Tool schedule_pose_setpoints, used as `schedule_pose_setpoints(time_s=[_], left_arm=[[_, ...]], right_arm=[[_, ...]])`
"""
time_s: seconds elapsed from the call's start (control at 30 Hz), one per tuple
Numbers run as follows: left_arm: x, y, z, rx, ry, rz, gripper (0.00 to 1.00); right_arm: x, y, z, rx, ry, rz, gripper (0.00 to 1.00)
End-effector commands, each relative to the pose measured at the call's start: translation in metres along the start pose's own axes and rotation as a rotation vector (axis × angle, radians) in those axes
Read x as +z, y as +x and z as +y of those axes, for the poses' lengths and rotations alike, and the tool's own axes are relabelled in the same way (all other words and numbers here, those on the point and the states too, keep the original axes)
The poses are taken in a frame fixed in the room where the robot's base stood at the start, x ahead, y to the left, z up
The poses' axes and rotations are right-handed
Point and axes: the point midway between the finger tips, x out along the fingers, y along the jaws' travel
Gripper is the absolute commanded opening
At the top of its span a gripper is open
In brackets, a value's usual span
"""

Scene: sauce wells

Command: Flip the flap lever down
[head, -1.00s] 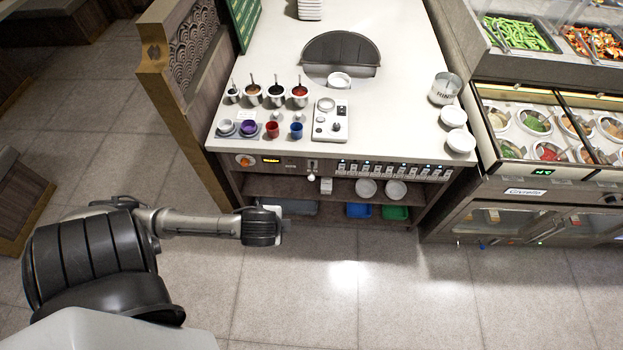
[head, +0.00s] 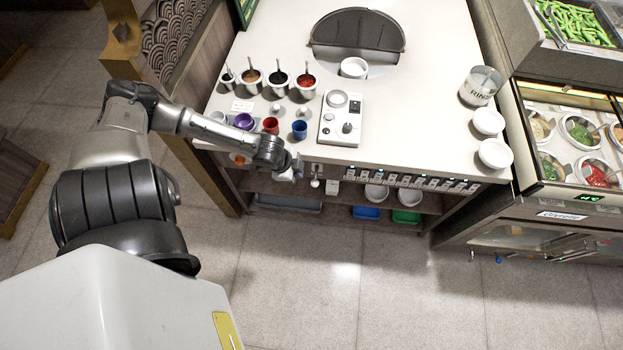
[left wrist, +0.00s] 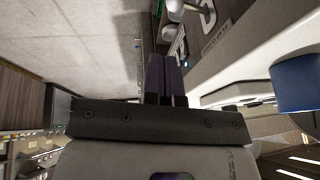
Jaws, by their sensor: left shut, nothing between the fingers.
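A small lever with a pale round knob (head: 315,183) is on the front panel of the counter, just under the worktop edge. The knob shows below its mounting plate; whether it sticks out or hangs down I cannot tell. My left gripper (head: 294,173) is just left of the lever at the panel, apart from it as far as I can see. In the left wrist view its dark fingers (left wrist: 166,80) are together and empty. A pale rounded part (left wrist: 176,8), perhaps the knob, shows beyond the fingertips. My right gripper is not in view.
A blue cup (head: 299,129), a red cup (head: 270,125) and several sauce pots stand on the worktop above my gripper. A control box (head: 341,118) is to their right. Switches (head: 410,181) line the panel right of the lever. White bowls (head: 376,193) sit on the shelf below.

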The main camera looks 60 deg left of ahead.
Motion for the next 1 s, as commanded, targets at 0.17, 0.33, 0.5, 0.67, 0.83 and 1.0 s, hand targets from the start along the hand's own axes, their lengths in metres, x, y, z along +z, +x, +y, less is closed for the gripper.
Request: schedule_pose_setpoints(time_s=[0.17, 0.33, 0.5, 0.67, 0.83, 1.0], left_arm=[[0.000, 0.031, 0.000, -0.001, -0.006, 0.001, 0.00], [0.001, 0.064, 0.000, -0.001, -0.005, -0.001, 0.00], [0.001, 0.093, 0.000, -0.001, -0.004, -0.001, 0.00], [0.004, 0.113, -0.006, -0.002, -0.002, -0.002, 0.00], [0.006, 0.125, -0.010, -0.001, -0.001, -0.003, 0.00], [0.007, 0.130, -0.012, -0.001, 0.000, -0.003, 0.00]], right_arm=[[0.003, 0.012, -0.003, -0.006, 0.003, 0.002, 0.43], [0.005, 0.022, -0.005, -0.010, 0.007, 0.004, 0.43], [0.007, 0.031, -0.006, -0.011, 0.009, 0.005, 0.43], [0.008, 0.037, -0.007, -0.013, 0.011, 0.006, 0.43], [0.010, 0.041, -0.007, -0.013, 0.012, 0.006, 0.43], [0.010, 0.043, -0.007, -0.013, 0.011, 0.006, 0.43]])
